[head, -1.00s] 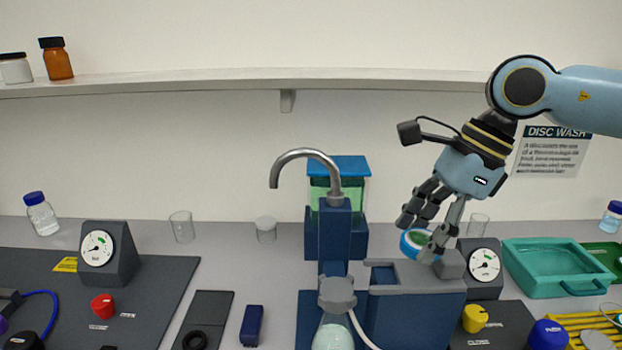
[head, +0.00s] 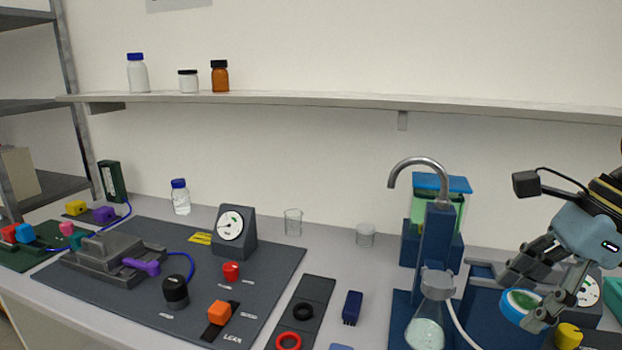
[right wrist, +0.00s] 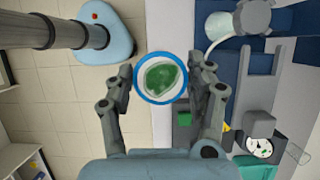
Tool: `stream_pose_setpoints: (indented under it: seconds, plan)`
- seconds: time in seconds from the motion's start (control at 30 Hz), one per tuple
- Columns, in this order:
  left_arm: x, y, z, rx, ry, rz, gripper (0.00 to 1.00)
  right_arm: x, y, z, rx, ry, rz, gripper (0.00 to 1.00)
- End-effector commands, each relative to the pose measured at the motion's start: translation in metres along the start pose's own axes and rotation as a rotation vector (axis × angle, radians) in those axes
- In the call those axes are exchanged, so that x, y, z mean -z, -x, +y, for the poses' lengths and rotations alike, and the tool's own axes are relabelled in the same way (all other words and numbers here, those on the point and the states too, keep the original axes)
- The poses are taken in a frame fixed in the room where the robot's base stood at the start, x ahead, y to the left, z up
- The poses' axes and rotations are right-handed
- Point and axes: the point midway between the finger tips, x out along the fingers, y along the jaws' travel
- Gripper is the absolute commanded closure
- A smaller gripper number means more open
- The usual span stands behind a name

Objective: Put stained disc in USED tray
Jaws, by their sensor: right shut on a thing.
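The stained disc (head: 520,304) has a blue ring and a green-stained face. My right gripper (head: 527,301) is shut on it at the lower right of the head view. The disc is held up in front of the blue rig. In the right wrist view the disc (right wrist: 161,78) sits between the two fingers of my right gripper (right wrist: 164,76), with its green blot facing the camera. I cannot make out the USED tray in these views. My left gripper is not in view.
The blue rig with its tap (head: 432,230) and a flask (head: 427,325) stands left of the disc. A teal tray edge (head: 612,288) shows at the right border. The wrist view shows floor (right wrist: 60,110) beyond the bench edge.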

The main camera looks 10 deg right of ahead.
Motion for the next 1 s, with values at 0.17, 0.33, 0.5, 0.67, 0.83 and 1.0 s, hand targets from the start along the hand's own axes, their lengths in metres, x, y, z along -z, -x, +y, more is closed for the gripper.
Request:
stream_pose_setpoints:
  seconds: [0.17,0.33,0.5,0.67,0.83,1.0]
  plan:
    - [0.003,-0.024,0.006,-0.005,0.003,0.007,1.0,0.009,-0.022,0.0,0.0,0.0,0.0,0.73]
    - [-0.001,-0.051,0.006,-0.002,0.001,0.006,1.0,0.02,-0.048,0.0,-0.001,0.0,0.001,0.73]
    - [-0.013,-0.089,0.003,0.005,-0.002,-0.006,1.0,0.035,-0.084,0.0,-0.002,-0.001,0.001,0.73]
    - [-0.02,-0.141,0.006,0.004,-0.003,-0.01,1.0,0.056,-0.133,0.0,-0.005,-0.002,0.003,0.73]
    - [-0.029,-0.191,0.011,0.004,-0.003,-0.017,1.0,0.076,-0.182,0.001,-0.01,-0.004,0.007,0.73]
    - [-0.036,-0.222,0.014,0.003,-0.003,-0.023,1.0,0.089,-0.213,0.001,-0.015,-0.006,0.01,0.73]
